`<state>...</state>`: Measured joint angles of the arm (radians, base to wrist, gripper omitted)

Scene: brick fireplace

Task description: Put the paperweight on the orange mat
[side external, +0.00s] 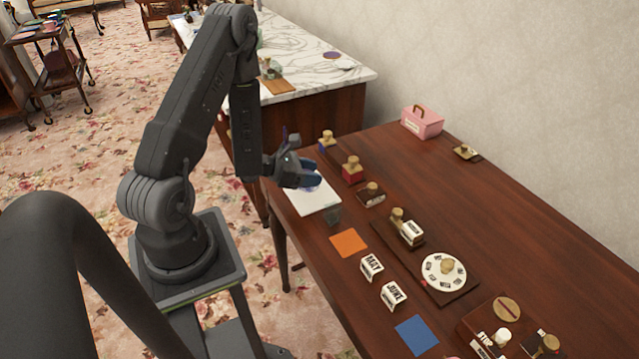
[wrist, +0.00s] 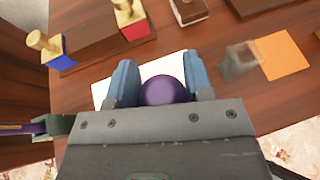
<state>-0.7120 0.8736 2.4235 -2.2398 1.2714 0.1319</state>
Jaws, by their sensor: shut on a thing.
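The paperweight, a dark purple rounded dome (wrist: 164,91), sits between the two blue fingers of my gripper (wrist: 163,84) in the wrist view. My gripper (side external: 306,180) is shut on it, over a white sheet (side external: 318,204) at the table's near left end. In the side view the fingers mostly hide the paperweight. I cannot tell whether it touches the sheet. The orange mat (side external: 348,243) lies flat and bare, to the right of my gripper and nearer the front. It also shows at the right of the wrist view (wrist: 281,55).
A clear greyish glass block (side external: 333,215) stands between the sheet and the orange mat. Wooden-handled stamps (side external: 351,168) stand behind. Two lettered white blocks (side external: 371,266) and a blue mat (side external: 416,335) lie farther right. A pink box (side external: 422,121) is at the back.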

